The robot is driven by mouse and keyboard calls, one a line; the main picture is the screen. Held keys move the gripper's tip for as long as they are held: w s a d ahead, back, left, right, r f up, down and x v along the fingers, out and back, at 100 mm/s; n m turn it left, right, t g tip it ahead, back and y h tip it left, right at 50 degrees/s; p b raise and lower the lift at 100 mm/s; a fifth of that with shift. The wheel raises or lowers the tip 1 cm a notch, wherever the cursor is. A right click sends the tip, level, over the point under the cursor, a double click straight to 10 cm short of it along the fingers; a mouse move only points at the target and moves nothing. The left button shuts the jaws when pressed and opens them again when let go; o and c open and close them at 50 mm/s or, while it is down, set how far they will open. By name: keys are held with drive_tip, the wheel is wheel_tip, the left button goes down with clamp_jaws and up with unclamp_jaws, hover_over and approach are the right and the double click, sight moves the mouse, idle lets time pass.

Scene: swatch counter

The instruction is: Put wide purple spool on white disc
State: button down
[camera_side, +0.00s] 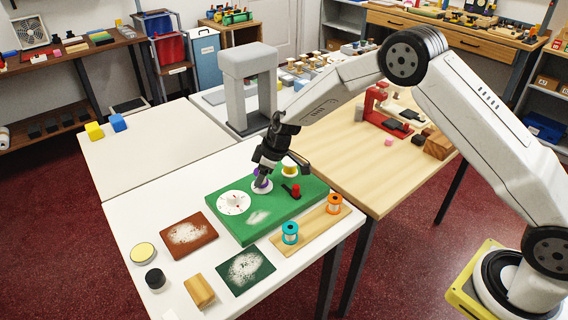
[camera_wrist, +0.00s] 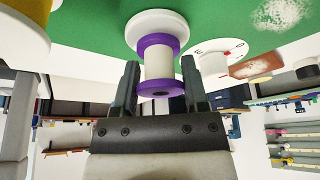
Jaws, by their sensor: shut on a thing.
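The purple spool (camera_side: 260,181) has purple flanges and a pale wound middle. In the wrist view the spool (camera_wrist: 159,68) stands between the two fingers of my gripper (camera_wrist: 160,75), which is shut on it. The white disc (camera_wrist: 157,22) lies on the green board, directly under the spool's far end. From these views I cannot tell whether the spool touches the disc or hangs just above it. In the side view my gripper (camera_side: 261,172) is low over the white disc (camera_side: 263,189) and partly hides the spool.
The green board (camera_side: 220,205) also carries a white dial (camera_side: 234,203), a red-knobbed lever (camera_side: 294,190) and a yellow-and-white spool (camera_side: 290,169) close by. Blue (camera_side: 290,232) and orange (camera_side: 334,204) spools stand on a wooden strip in front. A grey arch (camera_side: 247,90) rises behind.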

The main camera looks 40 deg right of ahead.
drive_tip(key=shift+f, duration=0.2)
drive_tip(key=shift+c, duration=0.5)
unclamp_jaws()
drive_tip(key=shift+f, duration=0.1)
drive_tip(key=v, duration=1.2)
idle(0.5)
